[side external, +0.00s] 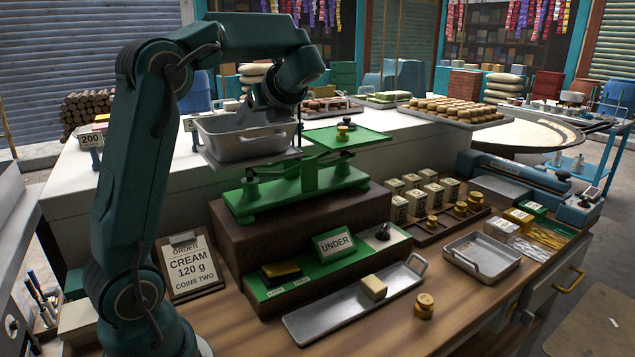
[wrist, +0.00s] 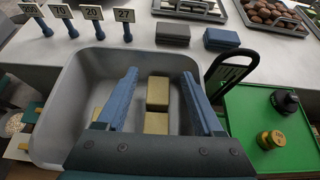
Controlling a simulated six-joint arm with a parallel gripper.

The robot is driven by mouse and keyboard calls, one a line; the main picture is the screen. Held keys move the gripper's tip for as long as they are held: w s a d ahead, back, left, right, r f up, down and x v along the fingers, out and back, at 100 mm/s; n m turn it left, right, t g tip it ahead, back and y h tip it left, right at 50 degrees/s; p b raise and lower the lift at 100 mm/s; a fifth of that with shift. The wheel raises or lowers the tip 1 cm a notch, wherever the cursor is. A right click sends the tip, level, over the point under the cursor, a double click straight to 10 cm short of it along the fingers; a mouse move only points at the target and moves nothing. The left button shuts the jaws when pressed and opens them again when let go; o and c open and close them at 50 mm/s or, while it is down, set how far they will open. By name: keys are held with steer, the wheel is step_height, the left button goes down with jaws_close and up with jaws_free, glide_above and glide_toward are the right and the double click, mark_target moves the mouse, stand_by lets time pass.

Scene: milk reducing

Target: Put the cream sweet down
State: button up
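My gripper (wrist: 160,74) is open, its two blue fingers apart over the grey weighing pan (wrist: 75,120). The near edge of the nearer sweet is hidden by my gripper body. In the side view, my gripper (side external: 268,106) reaches down into the pan (side external: 245,147) on the left of the green balance (side external: 290,195); the sweets are hidden there by the pan wall.
The balance's green right plate (side external: 365,138) holds a black weight (wrist: 285,101) and brass pieces (wrist: 271,139). A dark upright handle (wrist: 230,75) stands beside the pan.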

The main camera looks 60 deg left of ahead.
steer(key=shift+r, duration=0.2)
steer(key=v, duration=1.2)
steer(key=shift+r, duration=0.4)
